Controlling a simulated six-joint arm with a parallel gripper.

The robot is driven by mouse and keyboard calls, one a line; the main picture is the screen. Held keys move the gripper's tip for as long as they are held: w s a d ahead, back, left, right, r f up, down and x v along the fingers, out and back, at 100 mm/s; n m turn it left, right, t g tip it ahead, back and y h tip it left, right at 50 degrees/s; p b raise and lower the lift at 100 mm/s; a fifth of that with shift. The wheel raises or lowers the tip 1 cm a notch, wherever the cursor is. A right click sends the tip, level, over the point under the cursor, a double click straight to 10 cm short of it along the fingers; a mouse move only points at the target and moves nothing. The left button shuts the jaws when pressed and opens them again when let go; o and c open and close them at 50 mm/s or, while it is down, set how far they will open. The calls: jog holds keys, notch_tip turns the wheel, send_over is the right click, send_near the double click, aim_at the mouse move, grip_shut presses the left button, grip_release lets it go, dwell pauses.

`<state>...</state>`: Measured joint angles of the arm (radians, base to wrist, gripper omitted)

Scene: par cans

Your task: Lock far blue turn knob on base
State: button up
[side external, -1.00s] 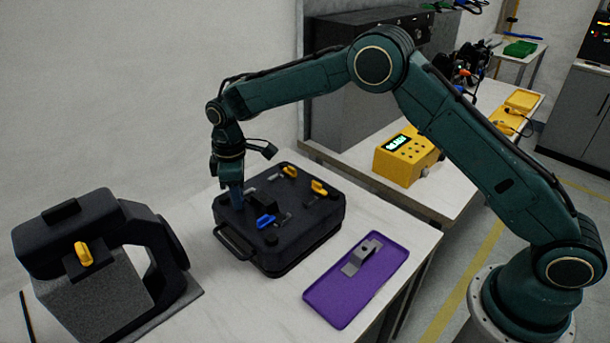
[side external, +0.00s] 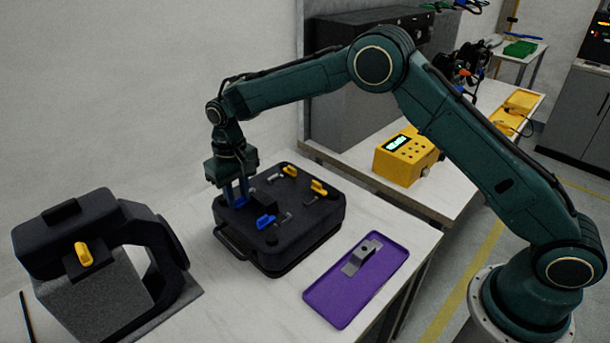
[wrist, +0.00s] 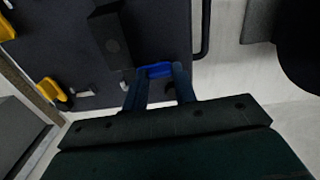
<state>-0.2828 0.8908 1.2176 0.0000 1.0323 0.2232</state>
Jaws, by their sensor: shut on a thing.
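The black base (side external: 300,235) is a case-like block with turn knobs on its top. My gripper (side external: 236,198) points down at its far left corner. Its two fingers are shut on the far blue turn knob (side external: 240,202), which is mostly hidden in the side view. In the wrist view the blue knob (wrist: 158,70) shows between the fingertips of my gripper (wrist: 160,78). The other blue knob (side external: 265,221) sits nearer the front of the base, apart from the gripper. Whether the held knob is locked cannot be told.
Two yellow knobs (side external: 290,170) (side external: 318,187) sit on the base's right part. A raised black block (wrist: 108,38) stands close beside the held knob. A purple tray (side external: 325,306) with a metal part lies at right. A dark fixture with a yellow knob (side external: 83,254) stands at left.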

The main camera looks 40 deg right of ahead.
jog(key=shift+m, duration=0.4)
jog(key=o, duration=0.7)
jog(key=shift+r, duration=0.1)
notch_tip(320, 180, up, 14)
jog(key=shift+f, duration=0.2)
dwell(0.4)
